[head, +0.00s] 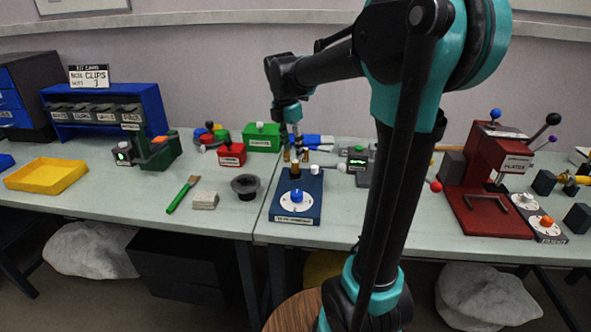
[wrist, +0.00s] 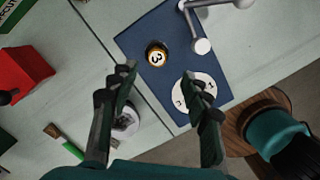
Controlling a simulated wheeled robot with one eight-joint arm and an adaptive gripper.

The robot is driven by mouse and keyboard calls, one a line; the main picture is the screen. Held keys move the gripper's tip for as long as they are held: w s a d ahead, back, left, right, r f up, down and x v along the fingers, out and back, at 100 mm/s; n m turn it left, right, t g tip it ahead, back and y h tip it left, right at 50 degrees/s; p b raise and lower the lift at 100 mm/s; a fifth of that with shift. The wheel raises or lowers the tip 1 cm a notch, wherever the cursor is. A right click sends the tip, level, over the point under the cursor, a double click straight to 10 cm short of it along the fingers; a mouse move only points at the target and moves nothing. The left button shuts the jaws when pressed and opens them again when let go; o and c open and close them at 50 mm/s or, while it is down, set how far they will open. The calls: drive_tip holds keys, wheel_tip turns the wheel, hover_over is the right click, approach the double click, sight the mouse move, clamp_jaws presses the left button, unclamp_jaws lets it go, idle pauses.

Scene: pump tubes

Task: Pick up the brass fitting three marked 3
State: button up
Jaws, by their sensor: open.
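The brass fitting marked 3 (wrist: 156,54) stands on the blue board (wrist: 133,43), its dark top with a pale disc and the number facing the wrist camera. My gripper (wrist: 161,76) is open and empty. In the wrist view the fitting lies beyond the fingertips, between their lines and nearer the left finger; it touches neither. In the head view my gripper (head: 291,135) hangs over the back of the blue board (head: 313,207). Small brass pieces (head: 286,156) show below it there, but their marks are too small to read.
A white dial (wrist: 187,91) on the board is partly hidden by the right finger. A white-ended lever (wrist: 201,46) stands right of the fitting. A red box (head: 232,155), green box (head: 262,137) and black funnel-like cup (head: 245,187) are to the left. A red press (head: 487,185) stands right.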

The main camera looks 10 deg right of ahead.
sight(295, 161)
drive_tip(key=shift+d+f, duration=0.1)
drive_tip(key=shift+f, duration=0.6)
drive_tip(key=f, duration=0.2)
drive_tip(key=w+f, duration=0.1)
drive_tip(key=shift+w+d+f, duration=0.1)
drive_tip(key=shift+d+f, duration=0.3)
drive_tip(key=shift+f, duration=0.65)
clamp_jaws()
